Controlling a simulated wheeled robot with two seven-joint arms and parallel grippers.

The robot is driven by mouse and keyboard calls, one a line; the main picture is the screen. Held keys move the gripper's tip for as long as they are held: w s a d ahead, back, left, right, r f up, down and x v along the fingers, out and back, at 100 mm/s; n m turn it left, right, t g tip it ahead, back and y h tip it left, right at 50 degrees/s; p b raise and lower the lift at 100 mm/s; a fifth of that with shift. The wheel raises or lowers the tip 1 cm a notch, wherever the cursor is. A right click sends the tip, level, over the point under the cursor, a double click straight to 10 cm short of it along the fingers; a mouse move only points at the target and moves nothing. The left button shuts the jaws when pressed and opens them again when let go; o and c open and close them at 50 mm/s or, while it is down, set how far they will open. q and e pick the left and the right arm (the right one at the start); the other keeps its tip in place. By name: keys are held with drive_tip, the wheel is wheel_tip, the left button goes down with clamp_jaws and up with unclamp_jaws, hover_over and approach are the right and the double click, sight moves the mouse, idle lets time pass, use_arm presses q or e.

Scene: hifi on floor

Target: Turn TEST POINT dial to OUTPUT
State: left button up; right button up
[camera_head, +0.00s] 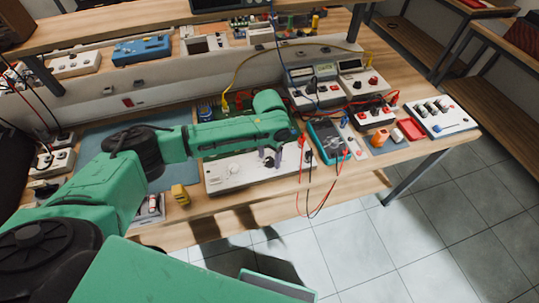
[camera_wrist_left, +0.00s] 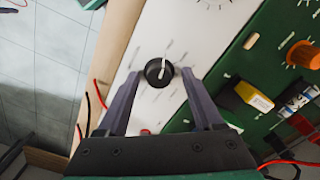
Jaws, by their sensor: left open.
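The dial, a round black knob (camera_wrist_left: 159,72) with a white pointer line, sits on a white panel (camera_wrist_left: 205,35) in the left wrist view. Its pointer aims toward the top of that picture. Small printed labels ring it, too blurred to read. My left gripper (camera_wrist_left: 160,77) is open, with one fingertip on each side of the knob and a gap on both sides. In the head view the left gripper (camera_head: 271,158) is over the right part of the white panel (camera_head: 215,184) and hides much of the dial. My right gripper is not in view.
A green board (camera_wrist_left: 255,65) with an orange knob (camera_wrist_left: 303,55) adjoins the panel. A blue multimeter (camera_head: 327,141) with red and black leads stands close right of the gripper. The bench's front edge is near.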

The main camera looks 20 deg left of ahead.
use_arm(q)
drive_tip(key=shift+s+r, duration=0.1)
drive_tip(key=shift+s, duration=0.05)
drive_tip(key=c, duration=0.4)
clamp_jaws()
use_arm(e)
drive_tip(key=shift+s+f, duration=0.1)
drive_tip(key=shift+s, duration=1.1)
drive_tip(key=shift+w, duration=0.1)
